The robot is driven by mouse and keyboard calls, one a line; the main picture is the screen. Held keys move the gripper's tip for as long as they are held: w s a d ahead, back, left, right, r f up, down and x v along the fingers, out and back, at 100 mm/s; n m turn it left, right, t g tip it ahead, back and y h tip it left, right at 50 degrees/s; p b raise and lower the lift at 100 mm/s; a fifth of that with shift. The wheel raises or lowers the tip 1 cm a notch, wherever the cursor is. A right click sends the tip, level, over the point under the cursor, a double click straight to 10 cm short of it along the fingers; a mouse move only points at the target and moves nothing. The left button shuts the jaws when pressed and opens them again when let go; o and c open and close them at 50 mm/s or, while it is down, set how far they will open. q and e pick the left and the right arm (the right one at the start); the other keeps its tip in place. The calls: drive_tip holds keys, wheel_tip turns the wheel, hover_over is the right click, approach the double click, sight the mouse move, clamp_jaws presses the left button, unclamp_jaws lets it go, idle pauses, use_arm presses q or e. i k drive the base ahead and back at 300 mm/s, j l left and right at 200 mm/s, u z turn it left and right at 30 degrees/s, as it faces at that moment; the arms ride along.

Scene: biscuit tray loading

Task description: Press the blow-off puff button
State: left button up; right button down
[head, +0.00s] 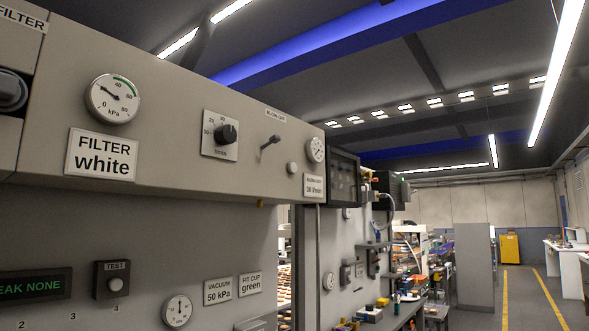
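A grey panel beam (180,115) crosses the left of the head view. A small label that seems to read BLOW-OFF (276,115) is near its right end. Below it is a dark toggle lever (270,142), tilted up to the right. A small round pale button (292,168) is right of and below the lever; no readable label names it as the puff button. A round gauge (315,150) and a plate ending in l/min (314,187) are at the beam's right end. Neither of my grippers is in view.
A black selector knob (226,134), a kPa gauge (112,98) and a "FILTER white" plate (101,154) share the beam. Below are a TEST button (115,284) and a green-lit display (35,286). An aisle with yellow floor lines (505,298) is open at the right.

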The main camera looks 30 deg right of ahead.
sight(292, 167)
drive_tip(key=i+l+u, duration=0.3)
drive_tip(key=l, duration=0.95)
drive_tip(key=l+u, duration=0.3)
drive_tip(key=l, duration=0.95)
